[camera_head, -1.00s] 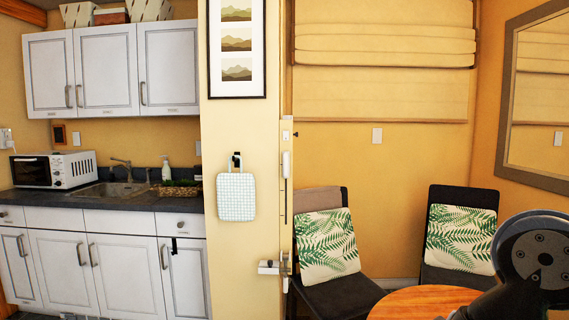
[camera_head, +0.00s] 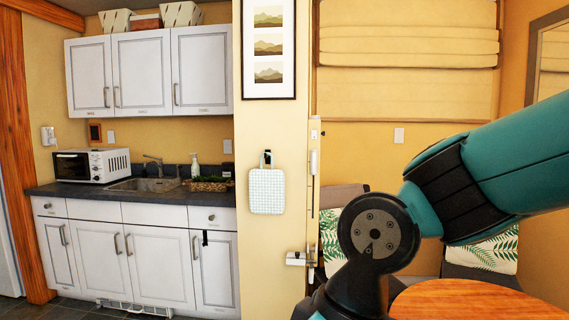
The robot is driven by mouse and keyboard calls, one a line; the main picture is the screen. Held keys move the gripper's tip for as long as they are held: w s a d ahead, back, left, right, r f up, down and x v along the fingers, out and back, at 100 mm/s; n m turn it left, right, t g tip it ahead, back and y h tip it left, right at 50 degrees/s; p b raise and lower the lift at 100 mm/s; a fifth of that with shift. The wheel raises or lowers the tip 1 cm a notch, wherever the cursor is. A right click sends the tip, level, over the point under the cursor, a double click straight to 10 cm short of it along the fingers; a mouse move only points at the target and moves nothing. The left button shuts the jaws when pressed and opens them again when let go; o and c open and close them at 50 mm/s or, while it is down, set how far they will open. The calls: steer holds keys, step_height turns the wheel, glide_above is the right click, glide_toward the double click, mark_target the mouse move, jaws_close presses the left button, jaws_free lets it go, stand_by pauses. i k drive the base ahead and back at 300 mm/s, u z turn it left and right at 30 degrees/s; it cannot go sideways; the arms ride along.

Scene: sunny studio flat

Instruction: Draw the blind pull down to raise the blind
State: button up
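The blind pull (camera_head: 313,162) is a small white upright handle on a narrow vertical track on the wall edge, right of the picture frame and the hanging cloth. It sits in the upper part of the track. The cream blind (camera_head: 408,46) hangs in folds at the upper right, over a yellow surface. My teal and black arm reaches in from the right and bends down at an elbow in front of the chairs. My gripper is not in view; the arm's far end runs off the bottom edge. Nothing of mine visibly touches the pull.
A white bracket (camera_head: 298,258) juts out low beside the track. A checked cloth (camera_head: 266,191) hangs on a hook to its left. A round wooden table (camera_head: 455,300) and chairs with leaf-print cushions (camera_head: 333,233) are at right. A kitchen counter (camera_head: 90,192) is at left.

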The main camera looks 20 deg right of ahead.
mark_target(314, 152)
steer(key=i, duration=1.6)
steer(key=z, duration=1.6)
